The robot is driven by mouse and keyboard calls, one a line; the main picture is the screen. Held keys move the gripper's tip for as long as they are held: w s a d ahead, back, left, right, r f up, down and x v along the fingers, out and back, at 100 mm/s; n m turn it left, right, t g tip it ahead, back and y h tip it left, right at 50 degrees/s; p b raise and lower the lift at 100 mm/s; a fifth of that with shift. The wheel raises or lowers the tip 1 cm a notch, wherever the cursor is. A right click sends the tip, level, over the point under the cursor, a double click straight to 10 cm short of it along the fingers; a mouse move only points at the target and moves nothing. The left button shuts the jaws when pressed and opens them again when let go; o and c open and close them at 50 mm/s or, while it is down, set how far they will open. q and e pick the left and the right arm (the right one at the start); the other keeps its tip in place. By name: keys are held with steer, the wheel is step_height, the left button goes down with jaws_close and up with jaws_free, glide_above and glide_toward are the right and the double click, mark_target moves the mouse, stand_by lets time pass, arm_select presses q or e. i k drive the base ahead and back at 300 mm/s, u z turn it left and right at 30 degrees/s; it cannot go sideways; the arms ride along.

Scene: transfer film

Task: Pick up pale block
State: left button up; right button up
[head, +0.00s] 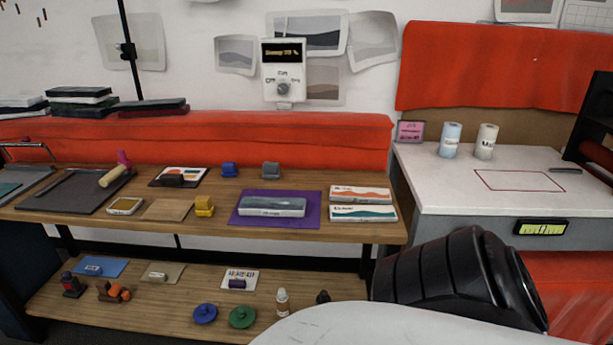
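A small pale block (157,276) lies on a beige sheet (173,269) on the lower shelf, left of centre. It is small in the picture, so its markings cannot be read. Nothing covers it. Neither of my grippers shows in the head view. Only a black ribbed part and a white part of my own body show at the lower right, well to the right of the pale block.
A blue sheet with a small block (93,269) lies left of it, and a purple block (237,283) right. Blue (204,314) and green (242,317) discs and a white bottle (282,302) stand near the shelf front.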

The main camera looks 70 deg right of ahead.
mark_target(270, 170)
steer(key=z, duration=0.05)
steer(key=k, duration=0.15)
steer(key=z, duration=1.25)
